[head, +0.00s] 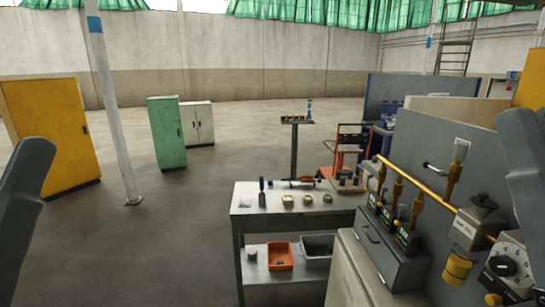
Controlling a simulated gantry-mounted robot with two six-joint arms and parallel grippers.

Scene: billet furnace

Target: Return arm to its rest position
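Part of my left arm (22,205) shows as a grey link at the left edge. Part of my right arm (525,165) shows as a grey link at the right edge. Neither gripper is visible, so I cannot see their fingers or whether they hold anything.
A workbench (243,211) with small items stands ahead, with an orange bin (281,257) on its lower shelf. A control panel (440,200) with a yellow rail fills the right. Yellow (50,130) and green (166,133) cabinets and a post (113,110) stand left. Floor between is clear.

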